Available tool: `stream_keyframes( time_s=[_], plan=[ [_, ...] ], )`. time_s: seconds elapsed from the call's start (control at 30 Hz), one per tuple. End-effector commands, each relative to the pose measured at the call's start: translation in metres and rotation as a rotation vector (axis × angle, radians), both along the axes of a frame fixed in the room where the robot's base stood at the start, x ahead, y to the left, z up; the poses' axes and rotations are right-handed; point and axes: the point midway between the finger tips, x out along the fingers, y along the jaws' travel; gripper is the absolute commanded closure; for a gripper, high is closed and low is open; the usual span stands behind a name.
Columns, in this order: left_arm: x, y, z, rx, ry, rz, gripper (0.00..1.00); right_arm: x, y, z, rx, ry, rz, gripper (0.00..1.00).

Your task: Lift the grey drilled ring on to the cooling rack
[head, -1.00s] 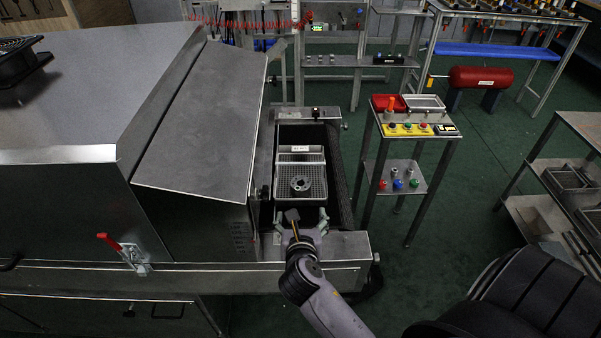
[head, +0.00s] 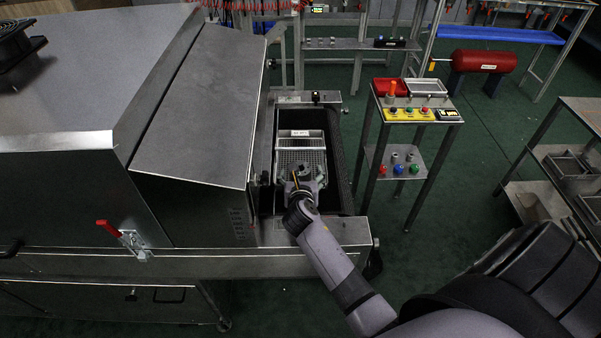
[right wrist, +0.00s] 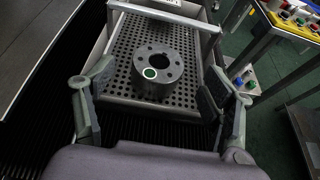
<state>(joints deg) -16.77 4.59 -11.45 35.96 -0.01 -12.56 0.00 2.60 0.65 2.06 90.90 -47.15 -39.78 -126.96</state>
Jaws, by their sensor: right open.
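The grey drilled ring (right wrist: 157,68) lies flat on a perforated metal tray (right wrist: 185,98) in the right wrist view. It has a wide centre bore, several small holes and a green-and-white round mark. The tray (head: 316,143) sits on the dark belt at the dryer's mouth in the head view, where my right gripper mostly hides the ring. My right gripper (head: 305,180) is open above the near part of the tray, its fingers spread left and right of the ring, apart from it. My left gripper is not in view. I cannot tell which stand is the cooling rack.
The dryer housing (head: 195,105) with its sloped hood stands left of the belt. A control stand (head: 420,115) with buttons stands to the right. A metal shelf (head: 570,150) with trays is at the far right. Green floor (head: 440,210) lies open between them.

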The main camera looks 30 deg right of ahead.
Motion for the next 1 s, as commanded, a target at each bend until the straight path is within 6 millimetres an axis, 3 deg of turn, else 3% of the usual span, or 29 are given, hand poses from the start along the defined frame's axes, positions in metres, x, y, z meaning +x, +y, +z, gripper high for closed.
stream_keyframes(
  time_s=[0.3, 0.63, 1.0],
  plan=[
    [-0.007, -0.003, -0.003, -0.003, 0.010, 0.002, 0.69, 0.034, -0.021, -0.017, 0.000, 0.001, -0.001, 0.24],
    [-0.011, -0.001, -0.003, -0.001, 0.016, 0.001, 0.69, 0.038, -0.023, -0.018, 0.001, 0.001, 0.000, 0.24],
    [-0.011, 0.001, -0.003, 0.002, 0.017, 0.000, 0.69, 0.038, -0.023, -0.018, 0.001, 0.001, 0.001, 0.49]
  ],
)
